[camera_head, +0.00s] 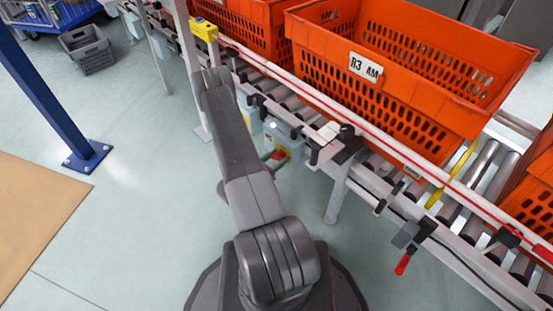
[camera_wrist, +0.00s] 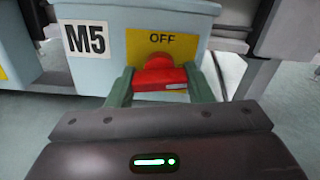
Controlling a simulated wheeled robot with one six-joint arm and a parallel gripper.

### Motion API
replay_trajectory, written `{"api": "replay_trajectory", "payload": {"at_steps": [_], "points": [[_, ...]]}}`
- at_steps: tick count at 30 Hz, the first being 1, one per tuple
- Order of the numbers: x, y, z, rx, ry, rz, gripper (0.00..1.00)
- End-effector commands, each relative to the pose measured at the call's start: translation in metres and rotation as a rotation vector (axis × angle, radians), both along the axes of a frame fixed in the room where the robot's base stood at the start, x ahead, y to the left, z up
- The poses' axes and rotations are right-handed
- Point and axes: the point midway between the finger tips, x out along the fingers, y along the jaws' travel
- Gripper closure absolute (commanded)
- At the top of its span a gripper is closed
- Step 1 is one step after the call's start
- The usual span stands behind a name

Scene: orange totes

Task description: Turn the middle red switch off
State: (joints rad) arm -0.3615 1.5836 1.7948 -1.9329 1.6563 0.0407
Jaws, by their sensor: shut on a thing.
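The red switch (camera_wrist: 158,75) sits on a yellow plate (camera_wrist: 185,47) marked OFF, on the front of a pale blue box (camera_wrist: 112,20) labelled M5. Its red handle lies level across the wrist picture. My gripper (camera_wrist: 160,86) has its two green fingers on either side of the handle, shut on it. In the head view, my gripper (camera_head: 273,157) is small at the end of my arm, at the pale blue box (camera_head: 285,134) below the conveyor edge. A bit of the red switch (camera_head: 281,153) shows there. The fingers partly cover the plate's lower part.
A roller conveyor (camera_head: 385,180) with orange totes (camera_head: 440,110) runs above and right of the box. Another pale blue box (camera_head: 249,114) is close on the left. A conveyor leg (camera_head: 337,197) stands to the right. A blue post (camera_head: 50,90) stands left on open floor.

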Motion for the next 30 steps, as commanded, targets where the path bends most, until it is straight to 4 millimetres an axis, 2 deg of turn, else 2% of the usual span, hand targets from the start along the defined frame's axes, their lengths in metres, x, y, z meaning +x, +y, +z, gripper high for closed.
{"api": "replay_trajectory", "payload": {"at_steps": [30], "points": [[-0.0021,-0.0016,0.0012,-0.637,0.711,0.000,0.76]]}}
